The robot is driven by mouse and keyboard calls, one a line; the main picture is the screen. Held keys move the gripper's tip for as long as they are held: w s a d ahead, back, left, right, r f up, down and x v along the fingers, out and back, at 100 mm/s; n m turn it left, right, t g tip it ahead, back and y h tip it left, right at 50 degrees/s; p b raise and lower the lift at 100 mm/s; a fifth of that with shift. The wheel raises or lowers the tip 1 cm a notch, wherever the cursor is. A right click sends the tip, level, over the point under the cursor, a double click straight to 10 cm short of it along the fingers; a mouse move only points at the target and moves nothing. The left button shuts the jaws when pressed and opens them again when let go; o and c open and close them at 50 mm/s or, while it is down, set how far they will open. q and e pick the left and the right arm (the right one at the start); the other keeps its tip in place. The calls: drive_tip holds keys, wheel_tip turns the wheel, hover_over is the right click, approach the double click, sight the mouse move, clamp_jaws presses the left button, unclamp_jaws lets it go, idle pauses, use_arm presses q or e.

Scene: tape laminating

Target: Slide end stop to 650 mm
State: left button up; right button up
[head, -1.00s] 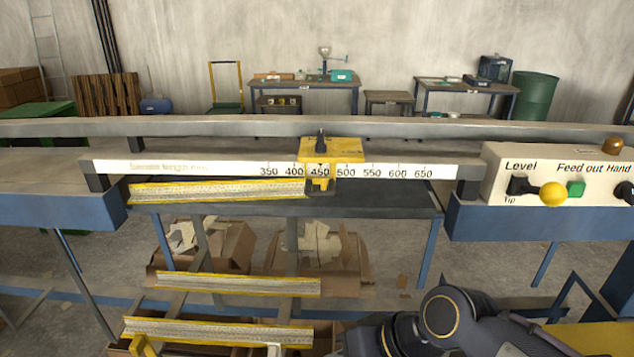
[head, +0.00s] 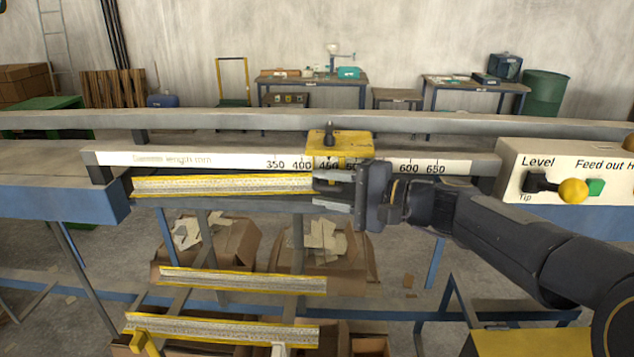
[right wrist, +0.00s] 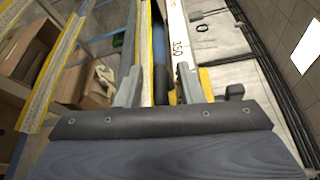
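The yellow end stop (head: 340,147) with its dark clamp knob sits on the white length scale (head: 220,160) at about the 450 mark. The 650 mark (head: 435,169) shows further right. My right gripper (head: 328,188) is at the lower front of the end stop and hides its lower part. In the right wrist view my two fingers (right wrist: 158,84) stand apart, with yellow parts of the end stop (right wrist: 206,84) by the right finger. Whether they touch it I cannot tell. My left gripper is not in view.
A yellow-edged strip (head: 220,185) lies left of the end stop, with others below. The control box (head: 555,165) with a yellow-knobbed lever stands at the right. The scale right of the end stop is clear of objects, though my right arm passes in front and below.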

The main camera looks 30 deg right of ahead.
drive_tip(key=shift+x, duration=1.15)
drive_tip(key=shift+f, duration=0.1)
clamp_jaws()
